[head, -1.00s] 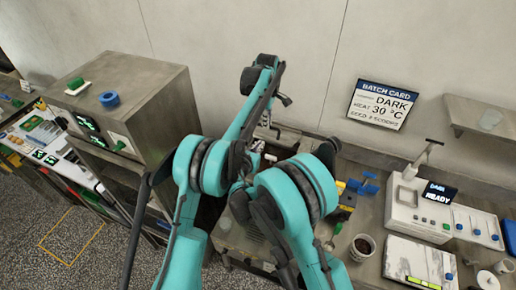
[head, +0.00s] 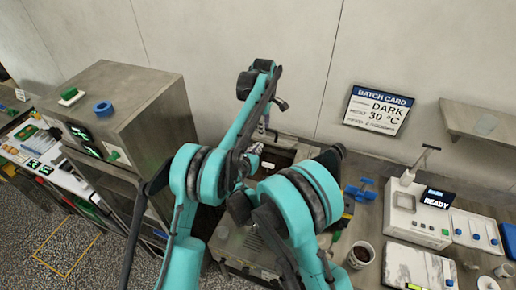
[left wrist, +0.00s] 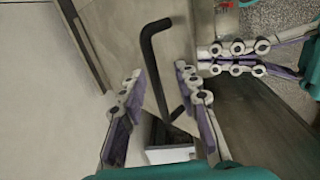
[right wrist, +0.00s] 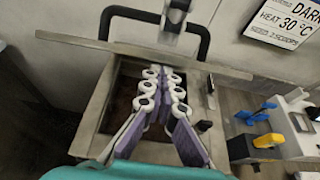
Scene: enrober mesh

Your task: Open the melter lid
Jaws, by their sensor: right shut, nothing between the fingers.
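The melter (head: 232,243) stands below my arms in the head view, largely hidden by them. In the right wrist view its lid (right wrist: 130,53) is raised, seen nearly edge-on, with the dark brown tank (right wrist: 124,90) exposed below. The black lid handle (right wrist: 112,18) sticks out behind the lid. In the left wrist view the handle (left wrist: 148,55) passes between the spread fingers of my open left gripper (left wrist: 160,90); I cannot tell if either finger touches it. My right gripper (right wrist: 165,85) is shut and empty above the tank opening; it also shows in the left wrist view (left wrist: 235,58).
A large grey cabinet (head: 135,105) stands left of the melter. At the right are a blue-handled item (head: 362,190), a cup of dark pieces (head: 361,254) and a white machine reading READY (head: 418,210). The batch card (head: 379,108) and a shelf (head: 485,122) are on the wall behind.

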